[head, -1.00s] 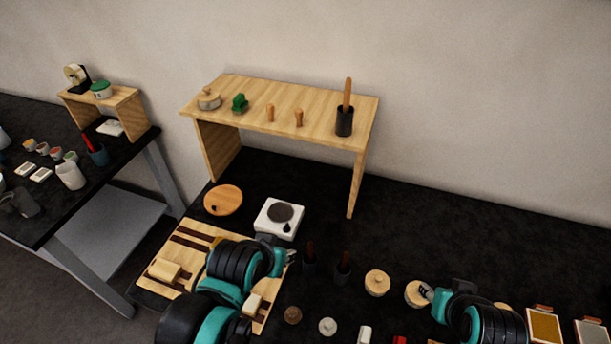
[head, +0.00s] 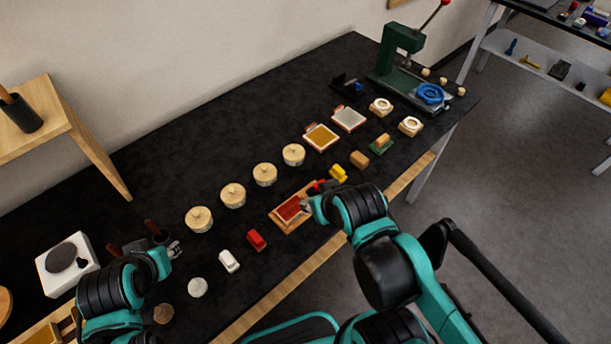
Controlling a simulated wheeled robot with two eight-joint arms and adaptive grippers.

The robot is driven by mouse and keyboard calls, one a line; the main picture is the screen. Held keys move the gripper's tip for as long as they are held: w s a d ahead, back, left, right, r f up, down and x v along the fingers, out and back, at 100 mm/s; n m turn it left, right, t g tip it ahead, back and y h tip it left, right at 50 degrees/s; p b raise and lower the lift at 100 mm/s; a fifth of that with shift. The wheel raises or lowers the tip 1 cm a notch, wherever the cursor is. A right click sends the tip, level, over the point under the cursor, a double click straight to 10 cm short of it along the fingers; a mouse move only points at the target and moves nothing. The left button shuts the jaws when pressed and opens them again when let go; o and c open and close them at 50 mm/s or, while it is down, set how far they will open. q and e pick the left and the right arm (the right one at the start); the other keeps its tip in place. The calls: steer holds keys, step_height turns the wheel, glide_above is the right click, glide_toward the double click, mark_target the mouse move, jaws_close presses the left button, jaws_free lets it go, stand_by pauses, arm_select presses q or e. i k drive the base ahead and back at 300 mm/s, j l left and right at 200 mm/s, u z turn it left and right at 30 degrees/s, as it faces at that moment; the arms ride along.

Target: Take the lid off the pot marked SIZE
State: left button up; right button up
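Several round pale wooden pots with knobbed lids stand in a diagonal row on the black table: the nearest pot (head: 199,219), a second pot (head: 233,195), a third pot (head: 265,174) and the farthest pot (head: 293,154). All have their lids on. Any markings are too small to read, so I cannot tell which is SIZE. My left gripper (head: 175,248) is left of and below the nearest pot, apart from it. My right gripper (head: 306,205) is over the right end of a red-filled wooden tray (head: 287,210), apart from the pots. Both grippers' fingers are too small to judge.
A white device with a dark disc (head: 68,264) stands at left, below a wooden shelf (head: 75,130). A white block (head: 229,261) and red block (head: 256,240) lie before the pots. Framed pads (head: 320,138) and a green press (head: 400,60) stand beyond. The table behind the pots is clear.

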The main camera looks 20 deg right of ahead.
mark_target(262, 172)
steer(key=z, duration=0.3)
steer(key=i+l+u, duration=0.35)
steer(key=l+u, duration=0.15)
steer(key=i+l+u, duration=0.25)
steer(key=l, duration=0.2)
steer(key=l+u, duration=0.25)
steer(key=l, duration=0.1)
